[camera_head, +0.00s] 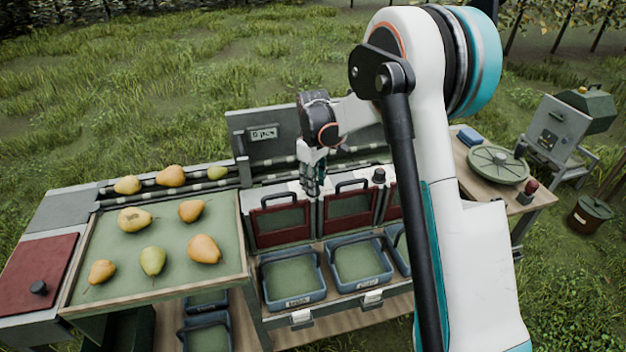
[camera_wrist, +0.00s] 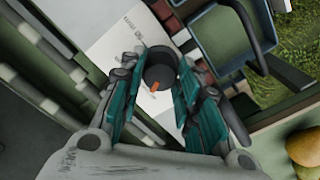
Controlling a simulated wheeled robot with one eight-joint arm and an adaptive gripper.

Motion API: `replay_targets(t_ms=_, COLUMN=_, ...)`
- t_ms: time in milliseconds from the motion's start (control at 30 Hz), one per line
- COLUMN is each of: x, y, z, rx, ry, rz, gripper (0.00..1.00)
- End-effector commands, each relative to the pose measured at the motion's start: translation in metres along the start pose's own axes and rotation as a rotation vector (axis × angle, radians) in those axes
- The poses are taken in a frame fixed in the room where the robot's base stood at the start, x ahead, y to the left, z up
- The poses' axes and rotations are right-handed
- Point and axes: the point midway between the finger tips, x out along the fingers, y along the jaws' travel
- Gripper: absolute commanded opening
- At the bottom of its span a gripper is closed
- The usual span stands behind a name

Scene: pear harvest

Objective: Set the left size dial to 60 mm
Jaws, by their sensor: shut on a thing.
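My gripper (camera_head: 313,180) points down onto the white top panel behind the bins, between the first and second red-framed flaps. In the wrist view its teal fingers (camera_wrist: 161,80) are shut on a round black dial knob (camera_wrist: 160,66) with an orange pointer mark. This is the left size dial; in the head view the gripper hides it. The pointer aims toward the bottom of the wrist view. A second black dial (camera_head: 378,176) stands to the right on the same panel.
Red-framed flaps (camera_head: 281,212) with handles stand below the dials, with blue-grey bins (camera_head: 293,299) in front. A tray (camera_head: 247,268) with several pears lies to the left. An upright grey panel (camera_head: 233,126) rises behind. A side table (camera_head: 540,191) holds a round lid at right.

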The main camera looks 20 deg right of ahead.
Motion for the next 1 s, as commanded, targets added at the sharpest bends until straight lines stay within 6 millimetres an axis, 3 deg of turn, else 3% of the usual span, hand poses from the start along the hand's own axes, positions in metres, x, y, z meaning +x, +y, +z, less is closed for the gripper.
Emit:
replay_targets(t_ms=733, x=0.0000, y=0.0002, z=0.0000, rx=-0.092, ry=0.000, rz=0.001, gripper=0.07)
replay_targets(t_ms=767, x=0.0000, y=0.0002, z=0.0001, rx=-0.092, ry=0.000, rz=0.001, gripper=0.33)
replay_targets(t_ms=833, x=0.0000, y=0.0002, z=0.0001, rx=-0.092, ry=0.000, rz=0.001, gripper=0.48)
replay_targets(t_ms=1000, x=0.0000, y=0.0002, z=0.0001, rx=-0.092, ry=0.000, rz=0.000, gripper=0.51)
